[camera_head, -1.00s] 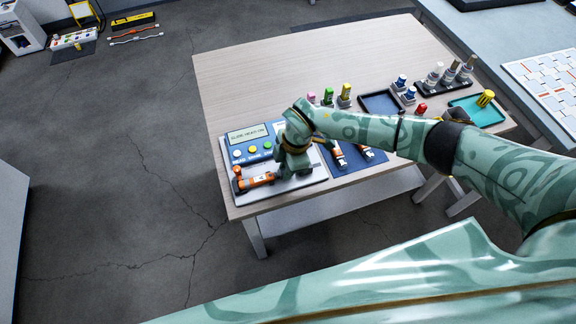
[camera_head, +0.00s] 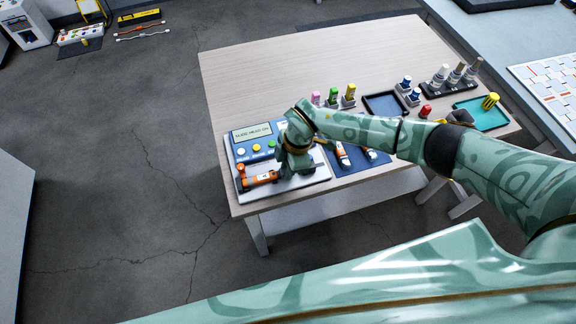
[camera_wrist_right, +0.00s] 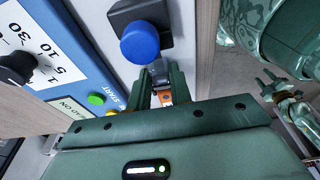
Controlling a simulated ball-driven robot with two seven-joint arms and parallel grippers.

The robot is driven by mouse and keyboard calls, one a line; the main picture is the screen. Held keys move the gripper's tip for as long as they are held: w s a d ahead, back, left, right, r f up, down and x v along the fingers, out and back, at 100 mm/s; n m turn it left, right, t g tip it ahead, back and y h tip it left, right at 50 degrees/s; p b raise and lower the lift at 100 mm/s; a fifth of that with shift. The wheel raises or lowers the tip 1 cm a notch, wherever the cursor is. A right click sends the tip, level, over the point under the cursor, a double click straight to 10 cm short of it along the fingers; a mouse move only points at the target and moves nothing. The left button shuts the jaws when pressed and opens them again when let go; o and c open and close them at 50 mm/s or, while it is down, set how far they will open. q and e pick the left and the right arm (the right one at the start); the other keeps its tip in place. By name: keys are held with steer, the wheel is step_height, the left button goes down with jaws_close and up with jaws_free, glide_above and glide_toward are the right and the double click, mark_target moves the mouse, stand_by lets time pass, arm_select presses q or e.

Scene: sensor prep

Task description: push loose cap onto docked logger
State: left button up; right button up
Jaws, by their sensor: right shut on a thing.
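The orange logger (camera_head: 260,179) with a white label lies in its dock (camera_head: 242,150), a pale base with a blue panel. My right gripper (camera_wrist_right: 163,92) is at the right end of the logger, low over the dock. It is shut on a small greyish piece (camera_wrist_right: 159,70), apparently the cap. The hand hides this piece in the head view. A bit of orange shows between the fingers in the wrist view; I cannot tell whether cap and logger touch. What looks like my left gripper (camera_wrist_right: 265,82) is far off at the right of the wrist view, fingers apart and empty.
A blue knob (camera_wrist_right: 140,42) stands close to the right fingers. Other loggers (camera_head: 343,156) lie on a blue mat right of the dock. Coloured bottles (camera_head: 333,96), a dark tray (camera_head: 385,104) and a teal tray (camera_head: 484,115) stand farther back. The table's far left is clear.

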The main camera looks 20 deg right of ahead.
steer(key=shift+a, duration=0.25)
steer(key=shift+c, duration=0.3)
stand_by(0.4)
steer(key=o, duration=1.2)
steer(key=shift+r+p, duration=0.65)
steer(key=shift+p, duration=0.15)
step_height(320, 180, up, 6)
steer(key=p, duration=0.5)
steer(key=shift+p, duration=0.35)
